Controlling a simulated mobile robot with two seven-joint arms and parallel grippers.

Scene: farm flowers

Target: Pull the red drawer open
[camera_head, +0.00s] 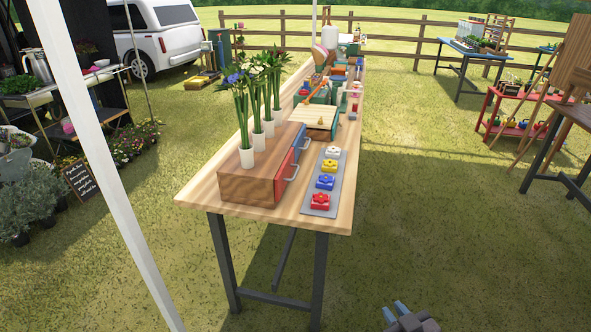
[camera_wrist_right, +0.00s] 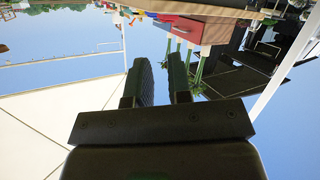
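A wooden drawer box (camera_head: 245,187) stands on the near end of the long table. Its right side carries a red drawer (camera_head: 283,180) nearer me and a blue drawer (camera_head: 299,143) farther away, each with a metal handle. Both drawer fronts look flush with the box. My right gripper (camera_head: 395,310) is low at the bottom edge, right of the table and well apart from the drawers. Its fingers are parted and empty. The right wrist view is upside down; the red drawer (camera_wrist_right: 187,27) shows small beyond the fingers (camera_wrist_right: 162,75). My left gripper is out of view.
Several white vases (camera_head: 247,158) with flowers stand on the box. A crate (camera_head: 318,118) and other items fill the table behind.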

